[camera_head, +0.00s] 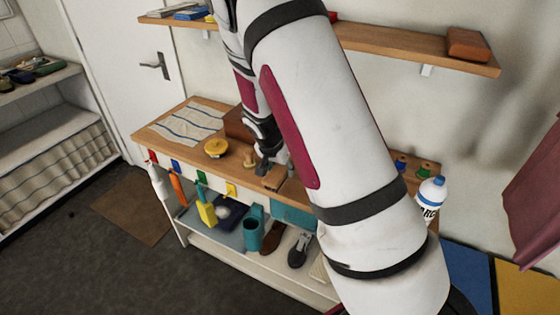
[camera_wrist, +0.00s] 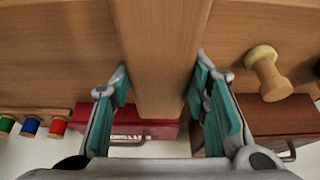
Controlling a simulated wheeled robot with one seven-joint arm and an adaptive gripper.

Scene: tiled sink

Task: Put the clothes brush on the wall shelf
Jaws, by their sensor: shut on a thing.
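My gripper (camera_head: 264,166) is low over the workbench (camera_head: 180,118), partly hidden by my arm. In the wrist view, its fingers (camera_wrist: 160,78) are shut on a plain wooden piece, which looks like the clothes brush (camera_wrist: 162,40). The brush shows as a small light-brown block (camera_head: 274,179) near the bench's front edge. No bristles show, and I cannot tell whether it touches the bench. The wall shelf (camera_head: 410,42) is a long wooden board above the bench; my arm hides its middle.
Books (camera_head: 172,13) lie at the shelf's left end and a reddish-brown block (camera_head: 468,45) at its right end. A yellow round item (camera_head: 216,147), a striped cloth (camera_head: 188,122) and a wooden spool (camera_wrist: 268,75) are on the bench. A white bottle (camera_head: 431,195) stands right.

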